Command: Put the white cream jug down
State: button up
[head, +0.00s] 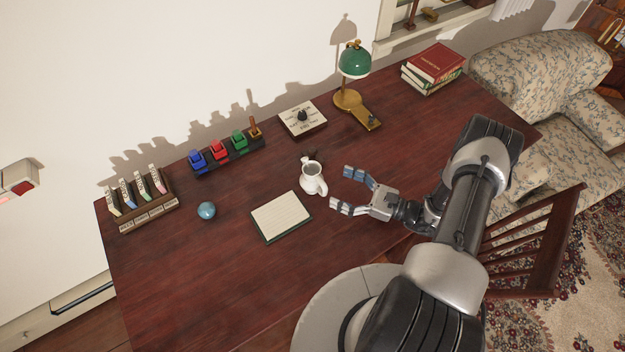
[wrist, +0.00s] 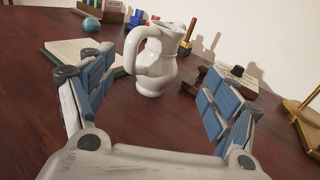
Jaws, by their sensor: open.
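The white cream jug (head: 313,180) stands upright on the dark red wooden desk (head: 200,285), just right of a notepad. My gripper (head: 341,189) is to the right of the jug, open and empty, with its fingers pointing towards it. In the wrist view the jug (wrist: 157,62) stands ahead, beyond and between the blue-padded fingertips of my gripper (wrist: 157,85), its handle to the left. The fingers look apart from the jug.
A notepad (head: 281,217) and a blue ball (head: 207,210) lie to the left. Behind are a stamp rack (head: 228,152), a dial box (head: 302,118), a green lamp (head: 354,62) and stacked books (head: 433,70). A card holder (head: 147,210) stands far left. The front left desk is clear.

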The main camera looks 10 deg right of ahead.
aim_at(316, 177)
jog(key=shift+b+x, duration=0.45)
jog(key=shift+x, duration=3.8)
jog(key=shift+c, duration=0.3)
